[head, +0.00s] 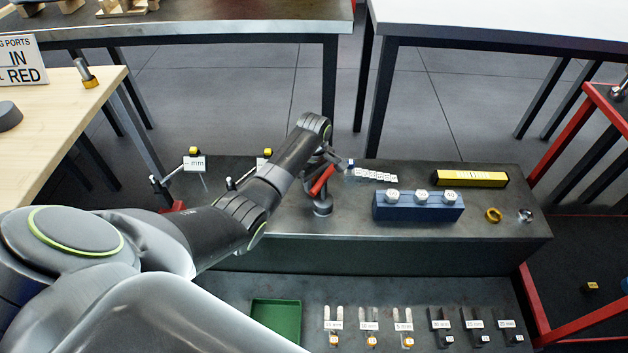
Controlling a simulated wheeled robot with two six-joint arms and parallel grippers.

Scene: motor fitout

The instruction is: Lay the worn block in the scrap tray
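I cannot pick out the worn block for certain. No tray is labelled as scrap. A green open tray (276,318) lies on the lower front surface, and its visible floor looks empty. My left arm reaches in from the left over the raised dark bench. Its wrist hides most of my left gripper (322,170), which points down near a red-handled piece and a grey round post (322,206). I cannot tell its finger opening or whether it touches them. My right gripper is not in view.
A blue holder (418,207) with white hex pieces, a yellow-black bar (471,178) and a brass ring (493,215) stand right on the bench. Labelled forked holders (403,325) line the lower surface. A wooden table (60,130) is at left; red frames (545,325) at right.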

